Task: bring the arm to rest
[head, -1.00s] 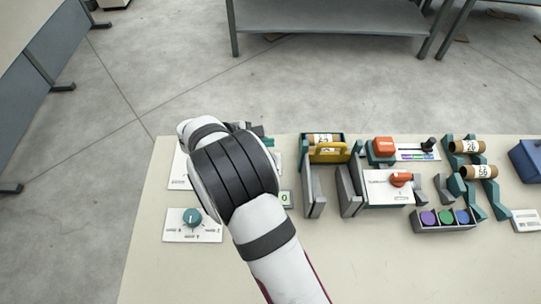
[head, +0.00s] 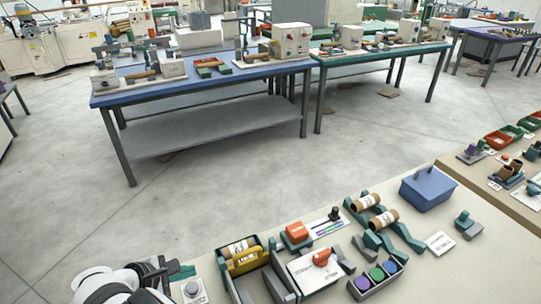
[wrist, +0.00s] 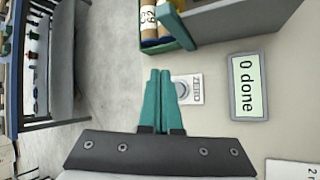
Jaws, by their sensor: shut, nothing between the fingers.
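My arm shows at the lower left of the head view, with the teal fingers of my gripper (head: 181,272) at its end. In the wrist view my gripper (wrist: 160,75) is shut, its two teal fingers side by side with nothing between them. The fingertips are beside a small white card marked ZERO with a round grey button (wrist: 183,89). The same button (head: 194,291) shows right of my gripper in the head view. Whether the fingers touch the card cannot be told.
A display reading "0 done" (wrist: 247,87) lies right of the ZERO card. A green box with a paper roll and yellow handle (head: 243,258) stands close by.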

